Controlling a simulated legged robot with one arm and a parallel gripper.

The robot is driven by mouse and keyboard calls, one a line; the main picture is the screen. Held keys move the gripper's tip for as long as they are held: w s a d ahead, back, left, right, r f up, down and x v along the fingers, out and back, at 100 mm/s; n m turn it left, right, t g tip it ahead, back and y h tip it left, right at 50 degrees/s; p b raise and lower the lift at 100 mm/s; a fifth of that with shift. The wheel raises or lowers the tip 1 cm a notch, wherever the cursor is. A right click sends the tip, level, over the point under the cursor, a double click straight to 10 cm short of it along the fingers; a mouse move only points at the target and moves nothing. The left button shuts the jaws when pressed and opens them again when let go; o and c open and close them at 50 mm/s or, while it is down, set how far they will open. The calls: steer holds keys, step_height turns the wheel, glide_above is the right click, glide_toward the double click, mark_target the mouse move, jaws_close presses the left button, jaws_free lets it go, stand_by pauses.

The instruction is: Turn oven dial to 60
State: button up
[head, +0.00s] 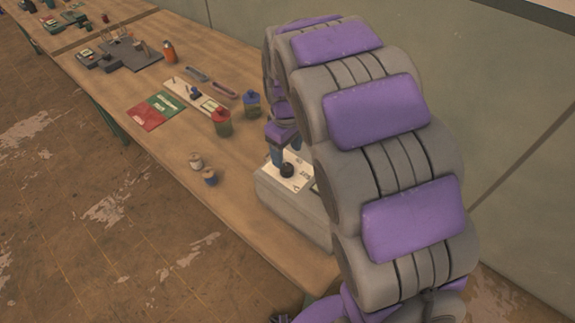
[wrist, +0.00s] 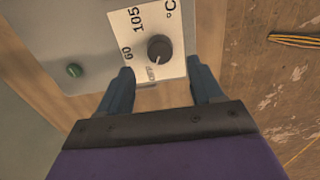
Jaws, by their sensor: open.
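The oven (head: 290,208) is a pale box on the near end of the bench. Its white label plate (head: 297,181) carries a dark round dial (head: 287,170). In the wrist view the dial (wrist: 159,48) has a white mark at its lower edge, pointing down toward a small printed label I cannot read clearly. The plate (wrist: 125,25) shows 60 to the dial's left, 105 at upper left and °C at upper right. My gripper (wrist: 160,70) is open, its blue fingers apart below and to either side of the dial. It also shows above the dial in the head view (head: 286,153).

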mark_target(287, 167)
steer(key=f, duration=0.2)
steer(key=a+f, duration=0.1)
steer(key=f, duration=0.1)
steer(key=shift+f+b, duration=0.3)
steer(key=shift+b, duration=0.1)
steer(key=shift+d+f, duration=0.25)
steer(key=shift+f, duration=0.05)
steer(key=shift+d+f, duration=0.3)
steer(key=shift+d, duration=0.25)
steer(key=shift+a, duration=0.4)
steer(key=shift+c, duration=0.7)
steer(key=shift+a, duration=0.2)
steer(key=c, duration=0.3)
steer(key=shift+d, duration=0.2)
steer(key=c, duration=0.6)
